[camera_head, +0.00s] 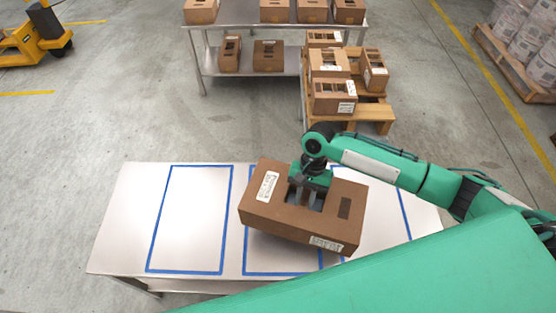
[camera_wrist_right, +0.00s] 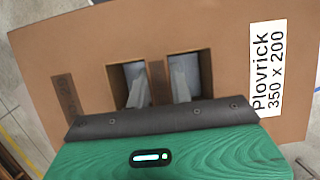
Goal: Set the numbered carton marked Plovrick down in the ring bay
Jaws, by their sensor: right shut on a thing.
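The brown carton (camera_head: 290,222) is held in my right gripper (camera_head: 306,194), which is shut on the strip between the two slots in its top. In the wrist view the carton (camera_wrist_right: 215,40) carries a white label reading "Plovrick 350 x 200", and my right gripper (camera_wrist_right: 157,90) has a finger in each slot. The carton looks turned relative to the bays and seems to be above the steel table (camera_head: 123,225). Blue tape outlines a left bay (camera_head: 190,220), a middle bay partly under the carton and a right bay partly hidden. No ring mark shows. My left gripper is not in view.
The left bay is empty. Behind, a steel bench (camera_head: 245,22) and a wooden pallet (camera_head: 375,115) hold other cartons. A pallet of white drums (camera_head: 520,30) stands at the upper right, and a yellow truck (camera_head: 35,38) at the upper left. Open floor lies between.

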